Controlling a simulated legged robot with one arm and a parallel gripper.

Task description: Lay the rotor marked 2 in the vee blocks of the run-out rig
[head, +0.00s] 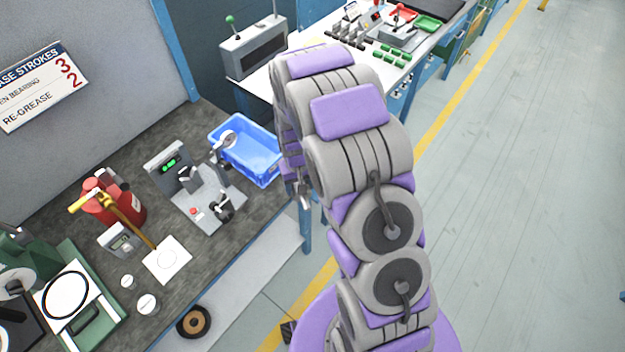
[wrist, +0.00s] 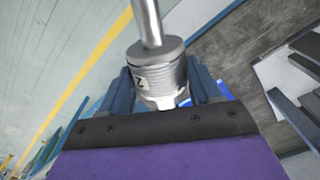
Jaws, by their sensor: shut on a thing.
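My gripper (wrist: 162,92) is shut on a grey metal rotor (wrist: 160,68) with a ribbed body and a plain shaft. A dark mark, turned sideways, shows on the rotor's side and looks like a 2. In the head view my arm hides most of the gripper, and a small metal part (head: 304,194) shows below the arm's far end. The run-out rig (head: 200,203) stands on the dark bench, with a green-lit display (head: 169,164) and dark grey blocks on its plate. I cannot make out the vees clearly.
A blue crate (head: 262,165) stands right of the rig, with a round metal piece (head: 228,139) at its left edge. A red container (head: 125,205), a white card (head: 167,260) and a green fixture (head: 95,300) lie left. The floor to the right is clear.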

